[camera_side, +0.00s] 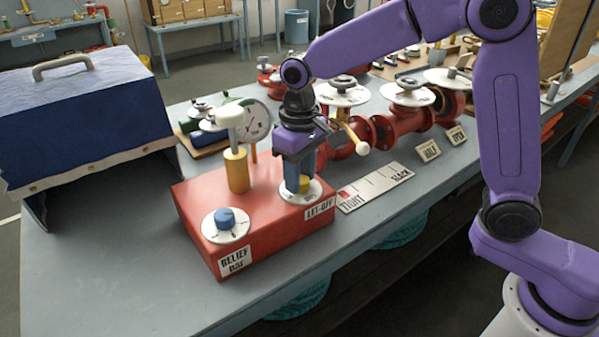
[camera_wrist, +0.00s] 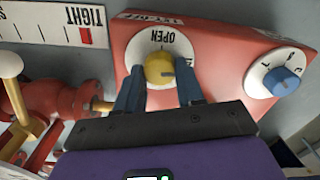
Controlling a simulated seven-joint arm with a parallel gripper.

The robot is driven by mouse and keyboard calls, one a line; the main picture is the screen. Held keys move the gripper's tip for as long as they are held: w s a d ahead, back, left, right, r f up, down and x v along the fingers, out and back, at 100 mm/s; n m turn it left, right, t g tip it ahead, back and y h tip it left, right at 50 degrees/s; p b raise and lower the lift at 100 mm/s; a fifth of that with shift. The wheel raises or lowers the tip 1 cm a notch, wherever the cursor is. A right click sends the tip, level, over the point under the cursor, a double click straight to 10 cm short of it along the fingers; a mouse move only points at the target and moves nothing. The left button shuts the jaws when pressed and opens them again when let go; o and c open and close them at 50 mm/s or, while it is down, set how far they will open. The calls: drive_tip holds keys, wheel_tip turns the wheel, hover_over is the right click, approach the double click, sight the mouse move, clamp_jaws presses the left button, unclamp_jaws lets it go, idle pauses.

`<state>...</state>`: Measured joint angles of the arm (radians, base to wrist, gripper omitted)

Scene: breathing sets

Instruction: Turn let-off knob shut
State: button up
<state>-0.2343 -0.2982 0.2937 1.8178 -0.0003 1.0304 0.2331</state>
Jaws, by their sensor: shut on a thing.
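The let-off knob (camera_wrist: 159,69) is yellow and sits on a round white dial (camera_wrist: 148,48). The dial reads OPEN in the wrist view, and a dark mark shows on the knob's right side. In the side view the knob (camera_side: 305,184) is partly hidden behind my fingers, above the LET-OFF label (camera_side: 320,208). My gripper (camera_wrist: 160,90) points down over the red box (camera_side: 255,225), one finger on each side of the knob, and is shut on it. The dial's other words are hidden.
A blue relief knob (camera_side: 225,218) stands on the same box, near a yellow post with a white cap (camera_side: 236,170). A gauge (camera_side: 257,122) stands behind. A TIGHT–SLACK scale (camera_side: 376,187) and red pipework (camera_side: 385,130) lie to the right. A blue cover (camera_side: 80,120) stands left.

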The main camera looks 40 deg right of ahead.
drive_tip(key=shift+r+m, duration=0.1)
drive_tip(key=shift+m, duration=0.4)
drive_tip(key=o, duration=1)
drive_tip(key=shift+o, duration=0.2)
wheel_tip(320, 180, up, 17)
drive_tip(key=shift+r, duration=0.2)
